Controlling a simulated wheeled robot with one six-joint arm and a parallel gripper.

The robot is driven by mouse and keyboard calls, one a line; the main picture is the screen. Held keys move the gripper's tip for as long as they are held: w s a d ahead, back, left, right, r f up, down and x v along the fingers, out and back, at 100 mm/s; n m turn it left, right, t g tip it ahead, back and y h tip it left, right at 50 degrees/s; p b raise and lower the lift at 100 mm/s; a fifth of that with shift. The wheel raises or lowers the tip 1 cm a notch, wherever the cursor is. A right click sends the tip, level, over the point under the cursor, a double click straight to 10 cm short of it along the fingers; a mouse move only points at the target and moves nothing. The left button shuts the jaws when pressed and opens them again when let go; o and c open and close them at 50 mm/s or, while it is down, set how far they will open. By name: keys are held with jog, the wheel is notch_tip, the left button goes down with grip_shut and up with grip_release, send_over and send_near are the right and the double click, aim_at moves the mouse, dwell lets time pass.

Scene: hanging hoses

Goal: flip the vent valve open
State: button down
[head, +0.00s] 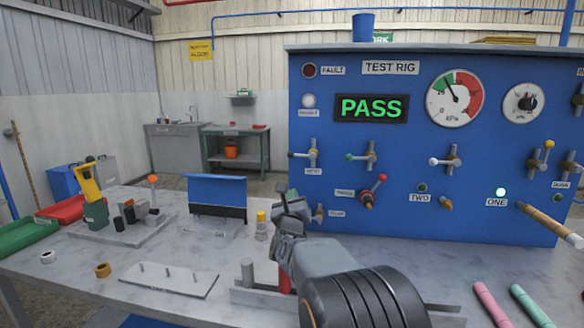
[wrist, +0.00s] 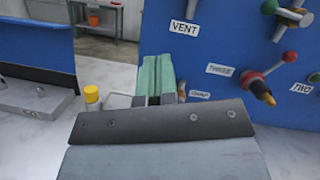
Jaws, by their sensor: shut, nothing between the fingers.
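The vent valve (head: 310,154) is on the blue test rig panel in the head view, at the left end of its row. Its lever lies sideways, with a dark knob at the left. Its VENT label (head: 313,171) is below it and also shows in the wrist view (wrist: 184,28). In the wrist view only a sliver of the valve (wrist: 191,8) shows at the top edge. My gripper (head: 284,190) is shut and empty, below and left of the valve, apart from it. Its fingers also show in the wrist view (wrist: 160,60).
A green-knobbed valve (head: 368,157) is right of the vent valve. A red-knobbed tap (head: 373,190) sticks out lower down. The screen (head: 371,108) reads PASS. A yellow-capped bottle (head: 261,226) and a blue-backed stand (head: 217,200) are left of my gripper.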

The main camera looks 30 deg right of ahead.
aim_at(300, 156)
jog(key=a+r+p+x, duration=0.1)
jog(key=r+p+x, duration=0.1)
jog(key=x, duration=1)
jog(key=shift+w+r+p, duration=0.35)
jog(key=shift+p, duration=0.4)
jog(key=shift+w+a+b, duration=0.1)
jog(key=shift+b, duration=0.2)
jog(key=shift+r+m, duration=0.1)
jog(key=shift+m, duration=0.4)
